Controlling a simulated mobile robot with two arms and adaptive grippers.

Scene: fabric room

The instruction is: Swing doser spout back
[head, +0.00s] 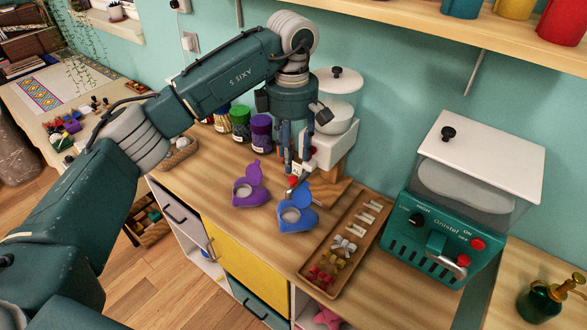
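The doser (338,125) is a white body with a clear lidded jar on a wooden stand against the wall, partly hidden behind my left arm. A small red-tipped part (292,182), possibly its spout, shows low at the front, close to my fingertips. My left gripper (296,168) points down in front of the doser. Its fingers are near the red-tipped part, but I cannot tell whether they touch it or how far apart they are. My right gripper is out of view.
A purple open-lidded container (246,193) and a blue one (296,221) stand on the counter before the doser. A wooden tray (318,268) of small pieces lies right, then a green machine (440,240). Lidded jars (240,124) stand behind my arm.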

